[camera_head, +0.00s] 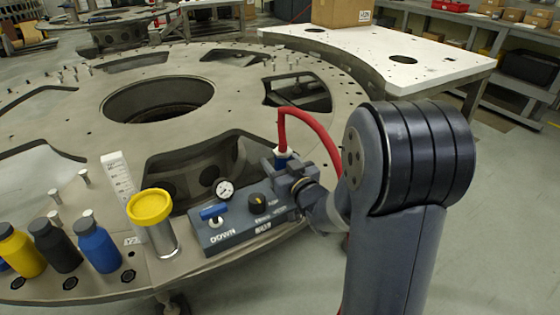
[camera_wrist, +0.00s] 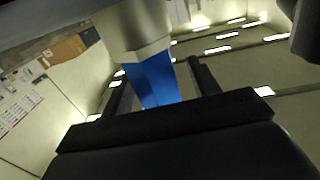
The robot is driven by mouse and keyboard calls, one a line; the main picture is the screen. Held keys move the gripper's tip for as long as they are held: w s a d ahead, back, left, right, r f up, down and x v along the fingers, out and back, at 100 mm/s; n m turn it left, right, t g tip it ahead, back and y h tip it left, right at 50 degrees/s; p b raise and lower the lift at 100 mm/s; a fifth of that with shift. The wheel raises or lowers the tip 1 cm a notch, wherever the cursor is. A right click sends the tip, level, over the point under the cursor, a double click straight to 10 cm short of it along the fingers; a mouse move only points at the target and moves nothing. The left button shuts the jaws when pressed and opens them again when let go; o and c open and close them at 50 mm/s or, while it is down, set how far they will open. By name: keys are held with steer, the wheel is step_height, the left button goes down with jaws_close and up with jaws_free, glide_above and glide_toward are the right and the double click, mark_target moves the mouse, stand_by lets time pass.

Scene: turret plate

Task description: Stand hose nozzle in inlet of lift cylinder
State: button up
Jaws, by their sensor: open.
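The hose nozzle (camera_head: 283,153), white and blue, stands upright at the end of a red hose (camera_head: 322,137) by the right end of the grey control box. My gripper (camera_head: 284,169) is open around or close beside it, and hides its lower end. In the wrist view, a blue part with a pale collar (camera_wrist: 152,80) shows between my open fingers (camera_wrist: 160,82); contact is unclear. A metal cylinder with a yellow top (camera_head: 152,222), likely the lift cylinder, stands upright left of the box, apart from my gripper.
The grey control box (camera_head: 240,228) has a gauge, a blue lever and a black knob. Yellow, black and blue bottles (camera_head: 97,247) stand at the left. A white scale (camera_head: 118,177) stands behind the cylinder. The round turret plate (camera_head: 225,85) has large openings.

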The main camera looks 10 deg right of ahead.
steer(key=b+v, duration=0.1)
steer(key=v, duration=0.9)
steer(key=shift+s, duration=0.35)
steer(key=shift+w, duration=0.1)
steer(key=p+x, duration=0.1)
steer(key=x, duration=1)
steer(key=shift+r+p, duration=0.3)
steer(key=shift+s+d, duration=0.1)
steer(key=shift+s, duration=0.2)
